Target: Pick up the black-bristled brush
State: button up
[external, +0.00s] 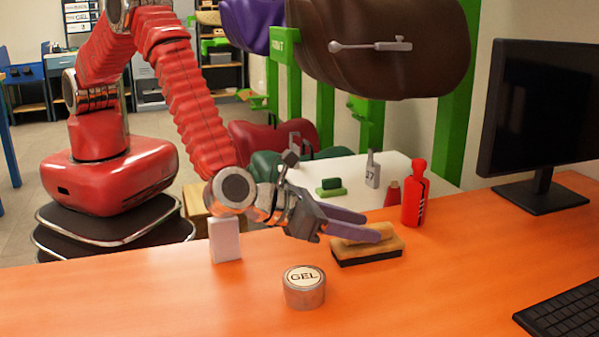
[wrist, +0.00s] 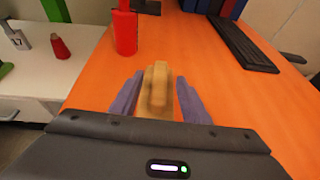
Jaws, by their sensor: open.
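The black-bristled brush (external: 368,247) lies on the orange table, bristles down, with a tan wooden body and a raised grip on top. In the wrist view the brush (wrist: 157,88) shows between my two purple fingers, its near part hidden by my gripper housing. My gripper (external: 372,225) is open, reaching in from the left, with its fingers at the brush's grip. In the wrist view my gripper (wrist: 156,92) has one finger on each side of the grip. I cannot tell whether the fingers touch it.
A GEL tin (external: 304,287) and a white block (external: 225,240) stand on the orange table (external: 130,300) near my arm. A red bottle (external: 414,195) stands just beyond the brush. A monitor (external: 540,110) and keyboard (external: 565,310) are at the right. A white table (external: 350,170) with several items lies behind.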

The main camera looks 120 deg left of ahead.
jog(key=shift+x, duration=1.3)
jog(key=shift+c, duration=0.5)
grip_shut()
